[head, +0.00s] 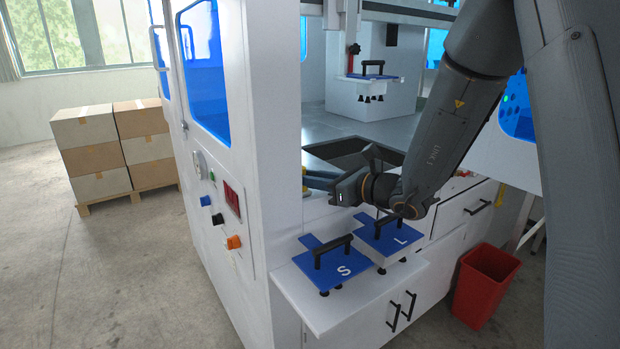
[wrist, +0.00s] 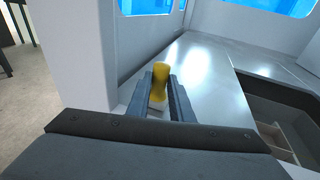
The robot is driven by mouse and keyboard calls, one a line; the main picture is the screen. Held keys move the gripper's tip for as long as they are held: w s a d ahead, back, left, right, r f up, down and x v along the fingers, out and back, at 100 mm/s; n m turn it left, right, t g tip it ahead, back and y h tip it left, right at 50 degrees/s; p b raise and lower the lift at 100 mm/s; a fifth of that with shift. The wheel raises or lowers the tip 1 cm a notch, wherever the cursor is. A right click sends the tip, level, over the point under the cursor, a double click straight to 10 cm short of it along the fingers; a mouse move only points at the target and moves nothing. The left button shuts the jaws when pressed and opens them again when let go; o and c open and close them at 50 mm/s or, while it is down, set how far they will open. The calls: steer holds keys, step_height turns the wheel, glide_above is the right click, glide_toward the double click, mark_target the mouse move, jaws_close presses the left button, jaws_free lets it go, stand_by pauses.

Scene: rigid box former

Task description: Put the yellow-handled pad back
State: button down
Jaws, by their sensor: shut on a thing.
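The yellow-handled pad (wrist: 159,80) shows in the wrist view as an upright yellow handle between the two fingers of my gripper (wrist: 160,95). My gripper is shut on the handle. A pale bit shows just below the yellow, but the rest of the pad is hidden. In the head view my gripper (head: 312,178) reaches left inside the machine's front opening, close to the white corner post. Only a small yellow patch (head: 304,171) shows at its fingertips there. I cannot tell whether the pad touches the deck.
Blue plates marked S (head: 325,272) and L (head: 405,236), with black handles, sit on the white shelf (head: 330,315) below my gripper. A dark recess (head: 345,150) opens in the grey deck. A red bin (head: 484,285) stands on the right. The deck behind is clear.

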steer(key=shift+f, duration=0.15)
steer(key=c, duration=1.6)
jaws_free()
steer(key=shift+r, duration=0.25)
steer(key=b+v, duration=0.1)
steer(key=v, duration=1.1)
